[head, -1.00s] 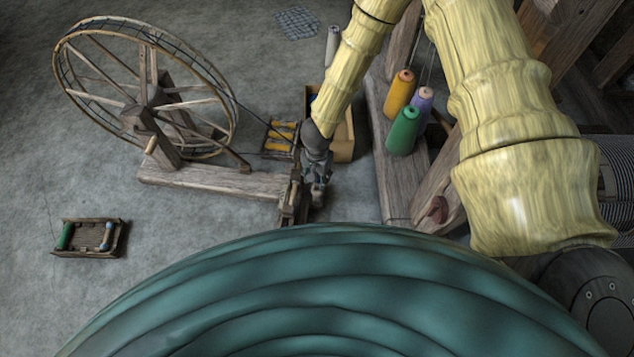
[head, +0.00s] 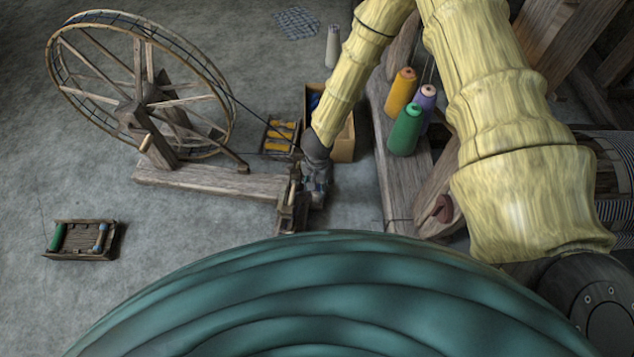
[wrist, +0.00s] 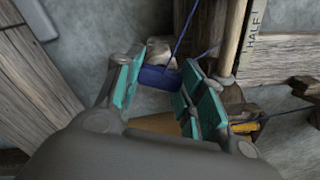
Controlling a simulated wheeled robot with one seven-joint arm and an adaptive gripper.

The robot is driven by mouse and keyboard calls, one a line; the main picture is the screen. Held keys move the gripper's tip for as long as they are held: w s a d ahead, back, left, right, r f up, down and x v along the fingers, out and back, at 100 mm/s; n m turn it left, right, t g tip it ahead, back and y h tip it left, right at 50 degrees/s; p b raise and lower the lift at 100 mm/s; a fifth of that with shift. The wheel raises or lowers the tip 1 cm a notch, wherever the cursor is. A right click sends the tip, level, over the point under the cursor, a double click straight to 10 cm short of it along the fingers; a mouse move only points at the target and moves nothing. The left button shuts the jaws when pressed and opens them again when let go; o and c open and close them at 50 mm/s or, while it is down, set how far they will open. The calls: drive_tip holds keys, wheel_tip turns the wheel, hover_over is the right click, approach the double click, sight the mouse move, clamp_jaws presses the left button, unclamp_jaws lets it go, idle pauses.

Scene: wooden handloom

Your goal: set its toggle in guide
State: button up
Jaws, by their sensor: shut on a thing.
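My gripper (head: 318,185) is at the right end of the spinning wheel's wooden base (head: 215,181), beside a small upright wooden post (head: 291,205). In the wrist view its two teal-padded fingers (wrist: 160,74) stand apart around a short dark blue cylinder (wrist: 155,78), and are shut on it. A thin blue cord (wrist: 184,32) runs up from this piece. A pale, rough piece (wrist: 160,52) shows just beyond it. A wooden upright with a pale strip marked "HALF" (wrist: 254,28) stands right of the fingers. I cannot make out clearly which part is the guide. The head view hides the fingertips.
The spinning wheel (head: 140,85) stands at left. A tray with yellow spools (head: 280,137) and a cardboard box (head: 344,140) lie behind my gripper. Yellow, purple and green cones (head: 405,130) stand on the loom beam at right. A small wooden tray (head: 80,240) lies at far left on open floor.

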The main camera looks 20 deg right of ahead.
drive_tip(key=shift+f, duration=0.1)
drive_tip(key=o, duration=0.8)
drive_tip(key=shift+c, duration=0.2)
wheel_tip(320, 180, up, 12)
idle(0.5)
